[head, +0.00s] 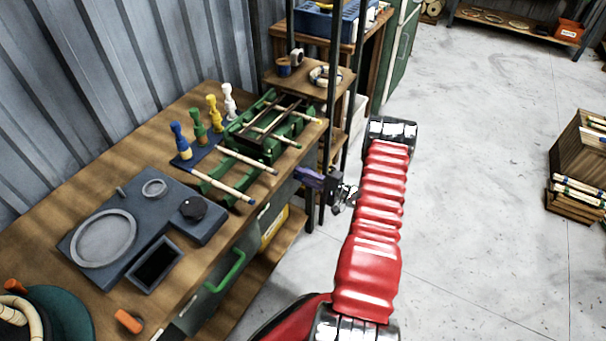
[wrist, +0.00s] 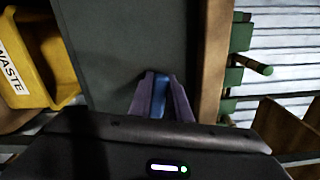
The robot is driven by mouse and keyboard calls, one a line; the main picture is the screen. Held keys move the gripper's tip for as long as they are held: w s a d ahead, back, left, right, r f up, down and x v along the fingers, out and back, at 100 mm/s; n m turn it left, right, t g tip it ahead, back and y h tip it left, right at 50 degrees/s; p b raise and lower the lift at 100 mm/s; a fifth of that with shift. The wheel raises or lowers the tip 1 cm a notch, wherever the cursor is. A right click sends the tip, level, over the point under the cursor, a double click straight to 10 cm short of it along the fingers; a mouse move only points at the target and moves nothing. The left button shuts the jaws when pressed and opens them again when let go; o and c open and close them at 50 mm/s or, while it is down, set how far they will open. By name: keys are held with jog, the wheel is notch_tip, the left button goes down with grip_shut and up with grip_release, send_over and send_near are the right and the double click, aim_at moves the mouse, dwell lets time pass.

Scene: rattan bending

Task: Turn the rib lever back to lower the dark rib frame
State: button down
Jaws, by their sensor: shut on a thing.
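My gripper (head: 303,175) is at the front edge of the workbench, below the green jig, at the end of my red-sleeved arm. In the wrist view its purple fingers (wrist: 160,97) are closed around a narrow blue piece, which appears to be the rib lever (wrist: 160,92). It sits in front of a dark grey panel; the lever's far end and pivot are hidden. The dark rib frame (head: 268,131) is in the green jig (head: 236,137) on the bench, with light rattan poles around it. I cannot tell how high the frame stands.
Blue, green, yellow and white figures (head: 213,112) stand behind the jig. A grey fixture plate (head: 125,235) lies nearer on the bench. The yellow waste bin (wrist: 38,62) is left of my fingers. A wooden edge (wrist: 213,60) runs close on their right.

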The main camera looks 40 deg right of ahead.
jog(key=shift+s+a+f+n, duration=0.1)
jog(key=shift+f+n, duration=0.25)
jog(key=shift+n, duration=0.85)
jog(key=c, duration=1.6)
grip_release()
jog(key=shift+c, duration=0.2)
jog(key=v, duration=1.3)
jog(key=shift+s, duration=0.35)
